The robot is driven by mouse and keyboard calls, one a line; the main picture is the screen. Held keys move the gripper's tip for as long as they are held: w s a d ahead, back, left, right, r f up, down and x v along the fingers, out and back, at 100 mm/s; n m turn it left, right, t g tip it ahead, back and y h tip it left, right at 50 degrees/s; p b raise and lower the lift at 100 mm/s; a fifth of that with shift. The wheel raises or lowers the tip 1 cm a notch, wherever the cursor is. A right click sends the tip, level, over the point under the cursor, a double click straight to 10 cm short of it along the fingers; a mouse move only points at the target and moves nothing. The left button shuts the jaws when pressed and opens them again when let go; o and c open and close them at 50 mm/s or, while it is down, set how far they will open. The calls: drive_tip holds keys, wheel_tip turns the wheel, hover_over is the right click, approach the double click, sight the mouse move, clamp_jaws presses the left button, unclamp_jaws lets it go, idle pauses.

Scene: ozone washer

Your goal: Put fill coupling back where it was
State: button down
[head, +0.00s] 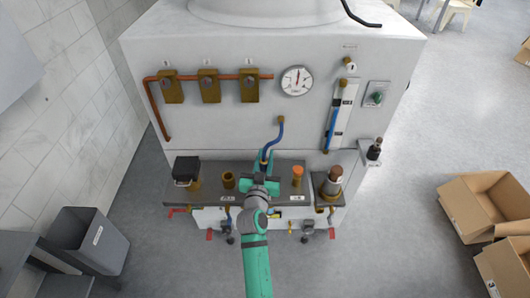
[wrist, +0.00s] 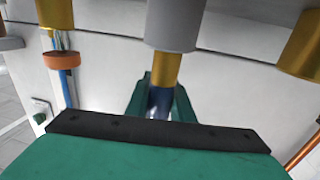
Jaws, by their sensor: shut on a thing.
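My gripper (head: 264,168) is over the middle of the dark shelf. It is shut on the fill coupling, which seems to be the brass piece (wrist: 167,70) with a grey collar and dark blue end, between the green fingers in the wrist view. A blue hose (head: 271,138) runs from a brass elbow on the washer front down to my gripper. The coupling's far end is cut off in the wrist view and hidden by my gripper in the head view. I cannot tell whether it touches the shelf or a port.
An open brass cup (head: 228,180) stands on the shelf (head: 210,197) left of my gripper. An orange-topped fitting (head: 297,173) and a larger brass fitting (head: 333,178) stand to its right. A black-topped block (head: 186,170) is at the left end.

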drive_tip(key=shift+f, duration=0.35)
drive_tip(key=shift+f, duration=0.6)
idle(0.4)
drive_tip(key=c, duration=1.5)
unclamp_jaws()
drive_tip(key=shift+o, duration=0.2)
drive_tip(key=shift+s, duration=0.25)
drive_tip(key=s, duration=0.3)
drive_tip(key=s+a, duration=0.1)
drive_tip(key=s, duration=0.6)
drive_tip(key=shift+s+a, duration=0.15)
drive_tip(key=shift+a, duration=0.15)
